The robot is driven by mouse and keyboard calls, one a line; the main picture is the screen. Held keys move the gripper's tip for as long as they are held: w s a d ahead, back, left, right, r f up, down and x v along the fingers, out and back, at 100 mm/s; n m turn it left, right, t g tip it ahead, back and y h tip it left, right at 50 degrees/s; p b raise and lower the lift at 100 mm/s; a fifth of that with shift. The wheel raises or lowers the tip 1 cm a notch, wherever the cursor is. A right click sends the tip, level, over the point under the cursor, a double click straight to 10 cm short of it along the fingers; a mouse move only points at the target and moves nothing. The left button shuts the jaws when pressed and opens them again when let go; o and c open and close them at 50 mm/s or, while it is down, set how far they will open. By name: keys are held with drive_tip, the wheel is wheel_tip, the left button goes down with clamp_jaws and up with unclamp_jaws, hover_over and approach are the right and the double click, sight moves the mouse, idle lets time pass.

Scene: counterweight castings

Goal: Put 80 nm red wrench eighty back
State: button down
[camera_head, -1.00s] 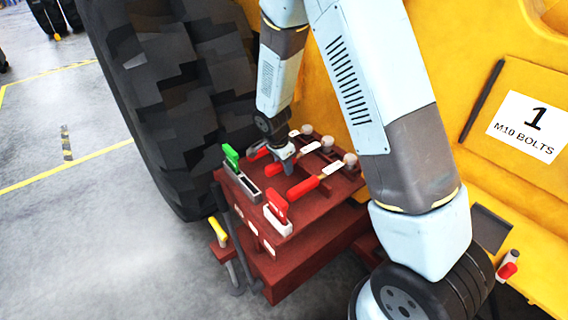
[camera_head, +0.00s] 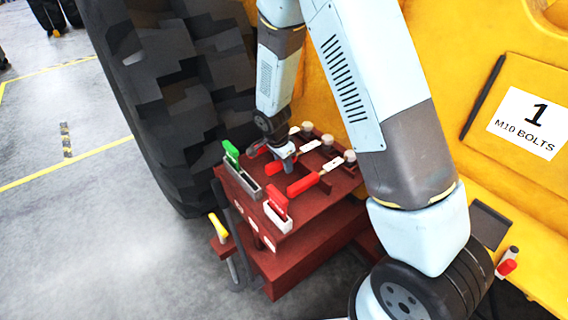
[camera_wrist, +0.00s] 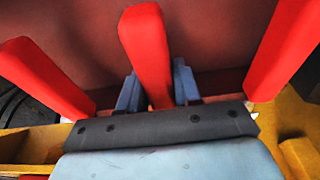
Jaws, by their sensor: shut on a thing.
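Three red-handled wrenches lie side by side on top of the dark red rack (camera_head: 318,210): a far one (camera_head: 257,149), a middle one (camera_head: 275,168) and a near one (camera_head: 303,186). Pale tags show on their shafts, too small to read, so I cannot tell which is eighty. My gripper (camera_head: 287,163) is down at the middle wrench. In the wrist view its blue fingers (camera_wrist: 157,92) are shut on the sides of the middle red handle (camera_wrist: 145,45). One red handle (camera_wrist: 42,75) shows to the left and another (camera_wrist: 287,45) to the right, both apart from the fingers.
Upright holders on the rack's front hold a green-handled tool (camera_head: 231,152) and a red one (camera_head: 278,200). A yellow-handled tool (camera_head: 218,226) hangs at the left side. A large tyre (camera_head: 165,90) stands behind left, and a yellow panel with sign 1 (camera_head: 528,125) at right.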

drive_tip(key=shift+f, duration=0.1)
idle(0.3)
drive_tip(key=c, duration=0.7)
unclamp_jaws()
drive_tip(key=w+d+v, duration=0.1)
drive_tip(key=v, duration=1.9)
drive_tip(key=shift+r, duration=0.5)
drive_tip(key=shift+d, duration=0.1)
